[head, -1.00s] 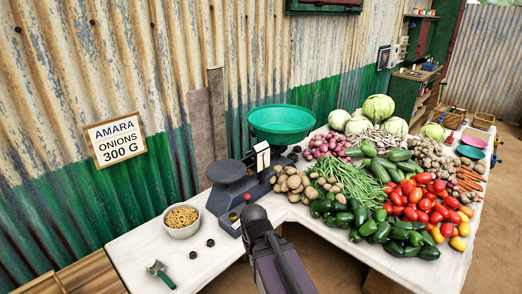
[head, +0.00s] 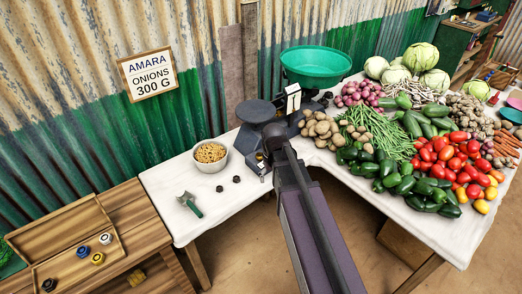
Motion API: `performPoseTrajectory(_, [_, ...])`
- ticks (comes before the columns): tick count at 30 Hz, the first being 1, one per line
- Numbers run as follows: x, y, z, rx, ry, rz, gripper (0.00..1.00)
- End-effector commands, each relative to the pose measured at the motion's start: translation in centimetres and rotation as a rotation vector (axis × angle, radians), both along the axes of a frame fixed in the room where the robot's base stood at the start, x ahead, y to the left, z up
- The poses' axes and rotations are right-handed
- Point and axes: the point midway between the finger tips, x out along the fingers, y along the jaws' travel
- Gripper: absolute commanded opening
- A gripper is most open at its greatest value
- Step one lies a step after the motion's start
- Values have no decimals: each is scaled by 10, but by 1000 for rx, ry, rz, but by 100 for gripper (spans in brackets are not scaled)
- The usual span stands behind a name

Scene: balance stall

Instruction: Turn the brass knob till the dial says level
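The dark balance scale (head: 259,139) stands on the white table, with a green pan (head: 316,66) on its right and a flat dark plate on its left. A small brass-coloured spot, which looks like the knob (head: 259,157), shows low on its front. A white upright plate, perhaps the dial (head: 293,101), faces partly away; I cannot read it. My dark arm reaches up to the scale and covers part of its front. The fingers of my gripper cannot be made out, nor whether they touch the knob.
A bowl of yellowish pieces (head: 211,164), two small dark weights (head: 222,188) and a green-handled scoop (head: 190,205) lie left of the scale. Potatoes (head: 320,128) and other vegetables crowd the right. A wooden tray (head: 67,229) holds several small weights at lower left.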

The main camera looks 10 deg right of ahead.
Motion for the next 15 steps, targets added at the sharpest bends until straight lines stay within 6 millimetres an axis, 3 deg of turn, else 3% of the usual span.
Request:
performPoseTrajectory(1, [26,0,3,0,0,25,88])
performPoseTrajectory(15, [175,-1,18,0,0,284,88])
